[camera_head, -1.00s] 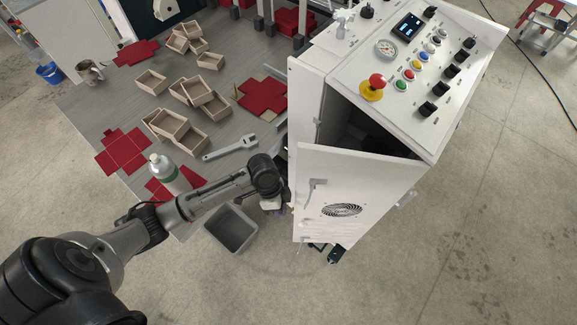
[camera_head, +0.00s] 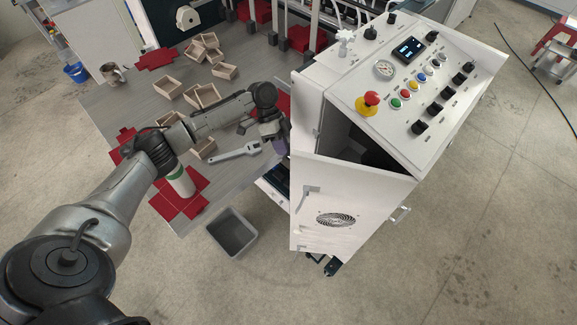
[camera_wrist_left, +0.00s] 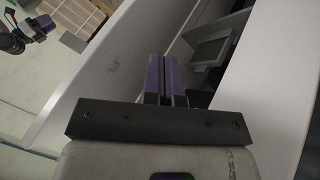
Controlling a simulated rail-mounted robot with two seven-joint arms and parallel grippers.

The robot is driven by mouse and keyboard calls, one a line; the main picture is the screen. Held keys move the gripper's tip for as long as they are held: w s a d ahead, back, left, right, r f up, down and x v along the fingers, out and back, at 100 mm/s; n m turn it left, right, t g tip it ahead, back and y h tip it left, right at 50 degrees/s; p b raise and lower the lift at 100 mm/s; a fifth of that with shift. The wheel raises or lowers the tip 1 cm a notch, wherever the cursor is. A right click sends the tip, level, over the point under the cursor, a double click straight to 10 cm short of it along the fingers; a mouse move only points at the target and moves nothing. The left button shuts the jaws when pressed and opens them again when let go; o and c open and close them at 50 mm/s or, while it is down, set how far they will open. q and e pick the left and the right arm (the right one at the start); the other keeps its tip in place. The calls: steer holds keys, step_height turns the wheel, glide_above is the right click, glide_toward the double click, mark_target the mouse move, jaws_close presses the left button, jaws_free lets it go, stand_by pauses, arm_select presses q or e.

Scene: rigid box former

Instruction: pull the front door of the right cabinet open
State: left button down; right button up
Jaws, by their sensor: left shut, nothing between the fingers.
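The right cabinet (camera_head: 460,115) is white with a sloped control panel on top. Its front door (camera_head: 370,205), with a round vent and a grey handle (camera_head: 309,197), stands partly open, with a dark gap along its top edge. My left gripper (camera_head: 281,146) is at the cabinet's left side, near the door's free edge. In the left wrist view its purple fingers (camera_wrist_left: 165,80) are shut and empty, between pale panels, with a dark interior beyond. A black part with a purple tip (camera_wrist_left: 40,27) there looks like my right gripper; its jaws are unclear.

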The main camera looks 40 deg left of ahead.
arm_select(q)
steer(key=s+d+f+p, duration=0.4)
steer(key=d+f, duration=0.3)
steer(key=shift+s+d+f, duration=0.2)
steer(key=shift+s+d, duration=0.1)
steer(key=shift+d, duration=0.1)
steer(key=shift+d, duration=0.1)
